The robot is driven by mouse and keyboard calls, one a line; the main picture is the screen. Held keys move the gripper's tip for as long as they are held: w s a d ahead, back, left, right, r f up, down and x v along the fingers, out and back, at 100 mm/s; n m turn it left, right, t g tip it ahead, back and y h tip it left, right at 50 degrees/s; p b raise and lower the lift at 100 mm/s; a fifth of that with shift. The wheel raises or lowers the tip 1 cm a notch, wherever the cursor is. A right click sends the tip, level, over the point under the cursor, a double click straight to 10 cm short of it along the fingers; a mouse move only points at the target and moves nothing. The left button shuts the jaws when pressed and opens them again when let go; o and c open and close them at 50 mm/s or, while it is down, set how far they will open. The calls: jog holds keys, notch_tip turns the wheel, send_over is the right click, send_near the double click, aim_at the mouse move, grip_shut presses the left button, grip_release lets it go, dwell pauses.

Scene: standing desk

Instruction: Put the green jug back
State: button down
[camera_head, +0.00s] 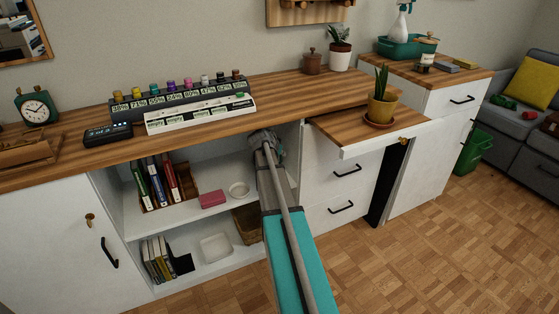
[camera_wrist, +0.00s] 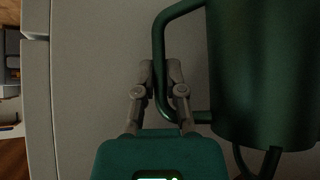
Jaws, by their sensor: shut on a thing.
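The green jug (camera_wrist: 262,75) fills the right of the wrist view, with its looped handle on its left side. My gripper (camera_wrist: 160,75) is shut on that handle, with a finger on each side of it. In the head view my arm reaches to the right part of the open cabinet (camera_head: 126,206), just under the worktop's front edge. There my gripper (camera_head: 266,142) is small, and I cannot make out the jug behind my arm. The wrist view does not show clearly whether the jug touches a surface.
Books (camera_head: 160,183), a pink box (camera_head: 212,199) and a white bowl (camera_head: 239,189) stand on the upper shelf. A basket (camera_head: 247,224) and a white container (camera_head: 216,247) are below. A potted plant (camera_head: 382,108) stands on the pull-out board (camera_head: 345,128) to the right.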

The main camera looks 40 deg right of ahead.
jog(key=shift+f+b, duration=0.65)
jog(key=shift+f, duration=0.35)
jog(key=shift+a+f, duration=0.1)
jog(key=c, duration=0.7)
grip_release()
jog(key=shift+r, duration=0.2)
jog(key=s+a+r+p, duration=0.1)
jog(key=a, duration=0.4)
jog(key=s+a+r+p, duration=0.1)
jog(key=s+a, duration=0.1)
jog(key=a, duration=0.2)
jog(key=s+a+r+p, duration=0.1)
jog(key=s+a, duration=0.1)
jog(key=a, duration=0.3)
jog(key=shift+a+r+p, duration=0.2)
jog(key=shift+a+p, duration=0.1)
jog(key=shift+a, duration=0.05)
